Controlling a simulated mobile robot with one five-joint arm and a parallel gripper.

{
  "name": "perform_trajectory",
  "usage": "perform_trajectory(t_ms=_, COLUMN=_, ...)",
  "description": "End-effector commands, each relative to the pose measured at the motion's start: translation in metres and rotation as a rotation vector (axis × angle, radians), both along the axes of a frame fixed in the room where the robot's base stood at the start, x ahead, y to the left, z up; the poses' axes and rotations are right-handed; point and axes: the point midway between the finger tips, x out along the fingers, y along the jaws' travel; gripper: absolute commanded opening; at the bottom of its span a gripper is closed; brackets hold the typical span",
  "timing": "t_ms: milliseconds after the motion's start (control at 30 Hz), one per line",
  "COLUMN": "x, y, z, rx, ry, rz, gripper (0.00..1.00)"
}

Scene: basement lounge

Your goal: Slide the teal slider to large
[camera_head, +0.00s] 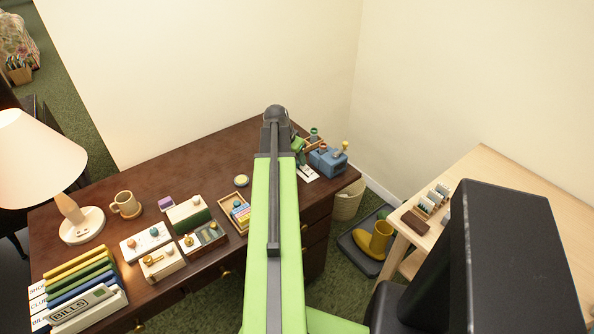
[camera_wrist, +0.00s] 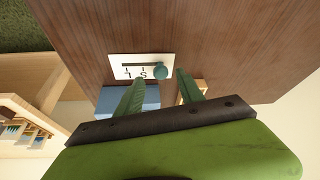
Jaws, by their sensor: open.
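The teal slider (camera_wrist: 160,72) is a round knob on a white card (camera_wrist: 122,61) with a dark slot and letters, in the wrist view. The knob sits at the right end of the slot, beside a letter that looks like S; a letter like L is at the left. My gripper (camera_wrist: 161,76) is open, its two green fingers on either side of the knob in the picture. I cannot tell whether they touch it. In the head view part of the white card (camera_head: 307,173) shows to the right of my arm; the knob is hidden there.
A blue box (camera_head: 328,161) stands right beside the card and also shows in the wrist view (camera_wrist: 113,101). A wooden tray (camera_head: 313,143) with small knobbed pieces is behind. To the left on the desk are a mug (camera_head: 126,206), a lamp (camera_head: 82,226) and several knobbed blocks.

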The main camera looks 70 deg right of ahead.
Motion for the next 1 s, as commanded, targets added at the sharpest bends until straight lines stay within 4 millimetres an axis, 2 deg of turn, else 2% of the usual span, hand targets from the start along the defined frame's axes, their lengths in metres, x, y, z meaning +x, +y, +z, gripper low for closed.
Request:
perform_trajectory(t_ms=33, x=-0.0006, y=-0.0037, z=-0.0145, rx=0.0, ry=0.0, rz=0.0, gripper=0.45)
perform_trajectory(t_ms=100, x=-0.0015, y=-0.006, z=-0.0181, rx=0.0, ry=0.0, rz=0.0, gripper=0.45)
perform_trajectory(t_ms=367, x=-0.0023, y=-0.0067, z=-0.0161, rx=0.0, ry=0.0, rz=0.0, gripper=0.45)
perform_trajectory(t_ms=733, x=-0.0028, y=-0.0068, z=-0.0161, rx=0.0, ry=0.001, rz=-0.001, gripper=0.0)
perform_trajectory(t_ms=1000, x=-0.0034, y=-0.0069, z=-0.0162, rx=0.0, ry=0.001, rz=-0.001, gripper=0.0)
